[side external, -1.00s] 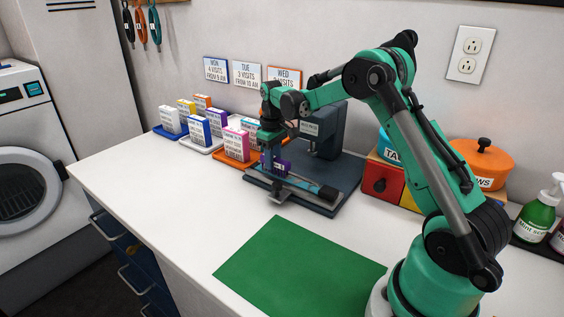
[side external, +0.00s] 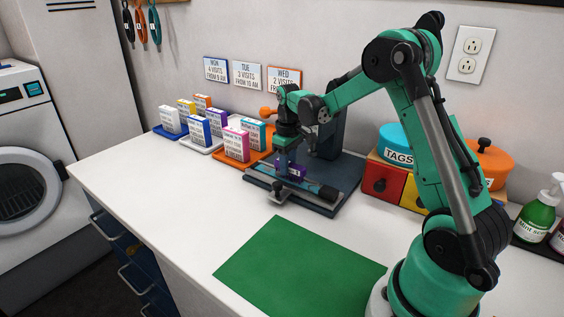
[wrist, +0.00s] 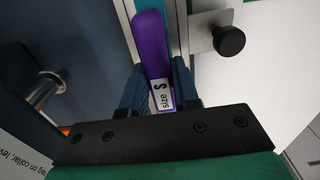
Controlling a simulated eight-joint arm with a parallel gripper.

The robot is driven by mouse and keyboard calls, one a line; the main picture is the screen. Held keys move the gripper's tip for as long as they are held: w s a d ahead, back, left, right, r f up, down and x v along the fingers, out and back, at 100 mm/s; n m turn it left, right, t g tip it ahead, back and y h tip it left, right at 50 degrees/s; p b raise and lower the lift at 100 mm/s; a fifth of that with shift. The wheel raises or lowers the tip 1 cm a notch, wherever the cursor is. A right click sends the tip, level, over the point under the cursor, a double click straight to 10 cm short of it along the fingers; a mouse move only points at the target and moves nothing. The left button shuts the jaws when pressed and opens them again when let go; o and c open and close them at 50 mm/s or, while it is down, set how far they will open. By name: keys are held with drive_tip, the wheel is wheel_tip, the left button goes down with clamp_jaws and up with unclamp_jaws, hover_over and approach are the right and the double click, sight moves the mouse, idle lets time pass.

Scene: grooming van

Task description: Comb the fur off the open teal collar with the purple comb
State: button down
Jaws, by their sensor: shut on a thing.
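My gripper (side external: 287,163) is shut on the purple comb (wrist: 152,45), which carries a white label reading "size S". The comb also shows as a small purple patch in the side view (side external: 299,171), over the narrow bed of a dark fixture. In the wrist view a teal strip (wrist: 174,30), seemingly the open collar, runs beneath and beside the comb. Most of the collar is hidden by the comb and my gripper. I cannot tell whether the comb touches it, and no fur can be made out.
The fixture stands on a dark base plate (side external: 348,172), with a clamp knob (wrist: 230,41) beside the strip. Labelled boxes stand on coloured trays (side external: 261,156) to the left. Drawers (side external: 380,180) with lidded pots are to the right. The green mat (side external: 300,262) in front is bare.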

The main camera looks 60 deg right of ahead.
drive_tip(key=shift+w, duration=2.2)
drive_tip(key=shift+s, duration=2.25)
drive_tip(key=shift+w+f, duration=0.1)
drive_tip(key=shift+w, duration=2.15)
drive_tip(key=shift+s, duration=2.25)
drive_tip(key=shift+w, duration=1.3)
drive_tip(key=shift+r, duration=3.5)
